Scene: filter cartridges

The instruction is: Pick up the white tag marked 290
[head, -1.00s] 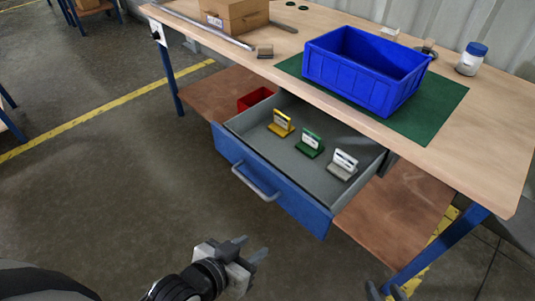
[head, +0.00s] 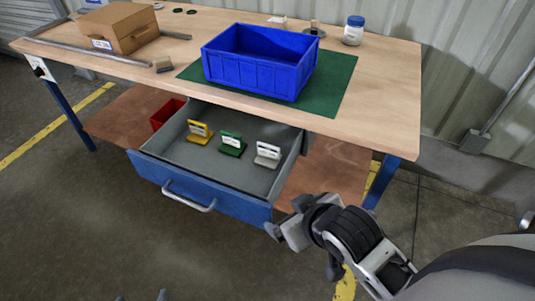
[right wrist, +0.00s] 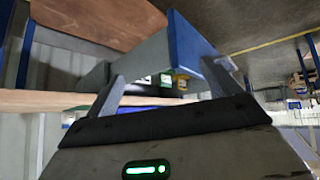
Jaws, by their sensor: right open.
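The white tag (head: 268,153) stands on its base in the open drawer (head: 225,178), at the right end of a row. Its number is too small to read. It also seems to show in the right wrist view (right wrist: 141,82), partly hidden. A green tag (head: 232,144) and a yellow tag (head: 199,132) stand to its left. My right gripper (head: 284,217) is open and empty, by the drawer's front right corner, apart from the white tag. My left gripper (head: 141,297) shows only its fingertips at the bottom edge, spread apart with nothing seen between them.
A blue bin (head: 262,72) stands on a green mat (head: 335,93) on the workbench (head: 390,75) above the drawer. A red bin (head: 166,114) is on the lower shelf at left. A cardboard box (head: 120,28) and a white jar (head: 353,31) stand on the bench.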

